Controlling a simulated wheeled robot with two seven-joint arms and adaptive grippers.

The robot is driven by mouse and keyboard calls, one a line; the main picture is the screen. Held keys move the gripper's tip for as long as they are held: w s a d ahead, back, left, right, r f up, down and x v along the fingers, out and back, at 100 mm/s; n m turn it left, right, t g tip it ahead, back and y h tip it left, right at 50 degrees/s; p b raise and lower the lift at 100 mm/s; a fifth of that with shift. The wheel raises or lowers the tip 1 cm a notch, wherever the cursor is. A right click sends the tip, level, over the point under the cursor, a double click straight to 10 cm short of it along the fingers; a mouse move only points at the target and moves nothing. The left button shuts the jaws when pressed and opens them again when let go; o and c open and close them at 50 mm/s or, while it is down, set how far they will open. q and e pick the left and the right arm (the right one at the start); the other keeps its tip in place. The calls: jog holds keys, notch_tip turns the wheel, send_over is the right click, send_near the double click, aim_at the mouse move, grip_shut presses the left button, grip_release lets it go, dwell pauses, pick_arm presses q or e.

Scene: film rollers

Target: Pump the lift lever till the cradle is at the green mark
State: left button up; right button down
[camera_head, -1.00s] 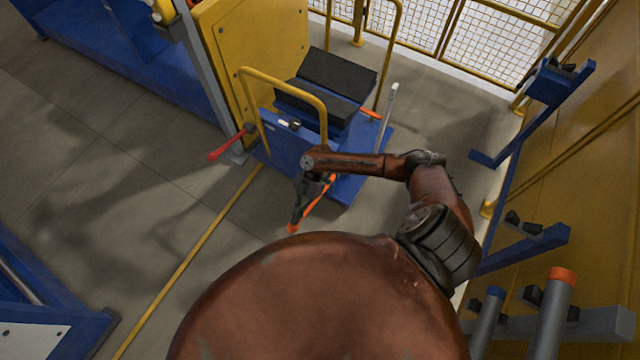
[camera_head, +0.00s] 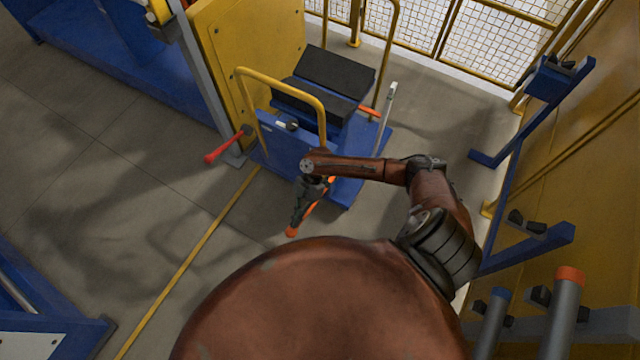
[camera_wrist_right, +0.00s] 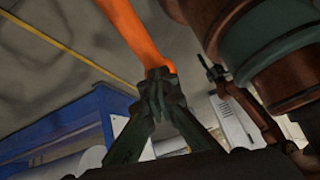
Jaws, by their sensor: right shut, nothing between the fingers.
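The blue lift cart (camera_head: 345,190) carries a cradle of black angled pads (camera_head: 335,68). An orange pointer (camera_head: 370,111) sticks out beside a pale upright post (camera_head: 386,115). I cannot make out a green mark. The orange lift lever (camera_head: 291,232) slants down in front of the cart, partly hidden by my right gripper (camera_head: 298,219). My right gripper points down along the lever, shut with nothing between its fingers. In the right wrist view, the shut fingertips (camera_wrist_right: 160,88) overlap the end of the orange lever (camera_wrist_right: 138,32); I cannot tell if they touch. My left gripper is out of view.
A yellow handrail (camera_head: 285,80) rises from the cart. A red handle (camera_head: 224,148) sticks out by the yellow panel (camera_head: 245,45). A blue rack (camera_head: 525,120) stands along the right wall. Open floor (camera_head: 130,190) lies left of the cart.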

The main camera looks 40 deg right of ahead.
pick_arm(q)
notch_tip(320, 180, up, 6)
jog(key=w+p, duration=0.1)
jog(key=p, duration=0.4)
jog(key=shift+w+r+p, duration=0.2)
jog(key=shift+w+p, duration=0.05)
jog(key=shift+p, duration=0.15)
pick_arm(e)
jog(key=w+d+r, duration=0.1)
jog(key=d+r, duration=0.2)
jog(key=r, duration=0.3)
jog(key=w+d+r, duration=0.1)
jog(key=d+r, duration=0.2)
jog(key=r, duration=0.4)
jog(key=shift+w+d+r, duration=0.2)
jog(key=shift+w+r, duration=0.05)
jog(key=shift+w, duration=0.05)
jog(key=shift+f, duration=0.15)
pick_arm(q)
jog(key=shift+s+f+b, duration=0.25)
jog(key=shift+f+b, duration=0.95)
pick_arm(e)
jog(key=x, duration=0.7)
jog(key=shift+d+f, duration=0.15)
jog(key=shift+f, duration=0.05)
